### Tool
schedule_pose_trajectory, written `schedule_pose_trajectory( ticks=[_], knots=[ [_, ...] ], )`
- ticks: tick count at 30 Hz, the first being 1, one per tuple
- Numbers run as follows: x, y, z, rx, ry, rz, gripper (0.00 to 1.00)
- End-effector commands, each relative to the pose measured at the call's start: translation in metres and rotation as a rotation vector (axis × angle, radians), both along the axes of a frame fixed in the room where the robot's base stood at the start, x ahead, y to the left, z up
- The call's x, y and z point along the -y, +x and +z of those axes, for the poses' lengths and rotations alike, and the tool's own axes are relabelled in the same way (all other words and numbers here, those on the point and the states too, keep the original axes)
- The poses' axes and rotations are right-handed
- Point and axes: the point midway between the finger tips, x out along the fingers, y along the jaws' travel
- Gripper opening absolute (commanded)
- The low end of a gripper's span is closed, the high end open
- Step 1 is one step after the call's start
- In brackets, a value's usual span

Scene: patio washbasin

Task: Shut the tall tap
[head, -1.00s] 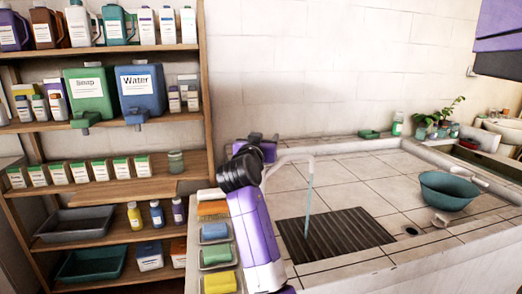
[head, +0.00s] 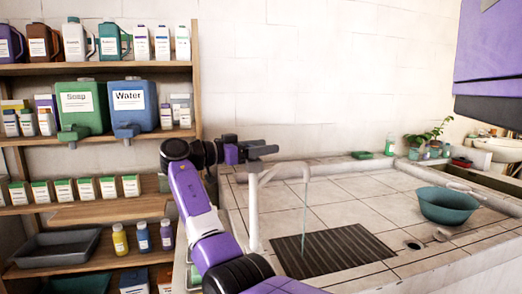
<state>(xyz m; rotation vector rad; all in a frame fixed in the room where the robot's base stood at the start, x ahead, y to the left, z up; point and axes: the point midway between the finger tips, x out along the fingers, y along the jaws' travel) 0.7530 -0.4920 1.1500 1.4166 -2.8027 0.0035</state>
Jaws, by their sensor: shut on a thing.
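The tall tap (head: 253,212) is a pale upright pipe at the left of the tiled washbasin counter, its spout bending right. A thin stream of water (head: 304,215) runs from the spout down to the dark slatted drain grate (head: 335,250). My gripper (head: 262,151) is at the top of the tap's upright pipe, shut on the tap's top. The jaws hide the handle, so its angle cannot be told. My purple and black arm reaches up from the bottom of the head view, left of the tap.
A teal bowl (head: 447,205) stands at the right of the counter, beside a small round drain (head: 413,246). Wooden shelves with bottles and the Soap (head: 82,107) and Water (head: 134,105) containers stand at the left. Potted plants (head: 430,140) are at the back right.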

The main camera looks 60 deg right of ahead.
Motion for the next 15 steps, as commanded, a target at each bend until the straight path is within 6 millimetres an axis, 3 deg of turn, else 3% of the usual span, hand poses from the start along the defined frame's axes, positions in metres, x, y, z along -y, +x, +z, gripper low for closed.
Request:
schedule_pose_trajectory(
  ticks=[15],
  knots=[
    [-0.0030,-0.0056,-0.0006,-0.001,0.003,-0.206,0.18]
  ],
)
